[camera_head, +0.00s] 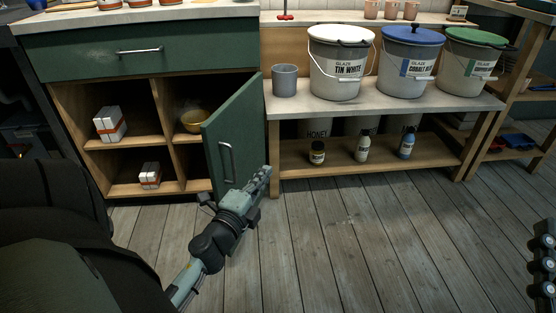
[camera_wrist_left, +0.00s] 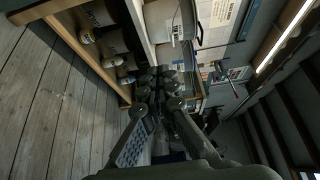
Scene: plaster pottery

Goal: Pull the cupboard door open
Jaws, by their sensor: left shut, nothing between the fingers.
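The green cupboard door (camera_head: 232,140) stands swung open at the right of the cupboard (camera_head: 90,165). Its silver bar handle (camera_head: 226,162) is upright on the face towards me. My left gripper (camera_head: 264,176) is shut and empty at the door's lower right, past the handle and not on it. I cannot tell whether it touches the door's free edge. In the left wrist view the closed fingers (camera_wrist_left: 160,82) point towards the shelf; the door does not show clearly there. Part of my right gripper (camera_head: 543,265) shows at the right edge, its fingertips unclear.
The open compartments hold white boxes (camera_head: 109,124) and a gold bowl (camera_head: 195,120). A closed green drawer (camera_head: 135,52) is above. A low bench (camera_head: 400,101) to the right carries glaze buckets (camera_head: 341,66), with bottles (camera_head: 362,147) below. The plank floor (camera_head: 370,240) in front is clear.

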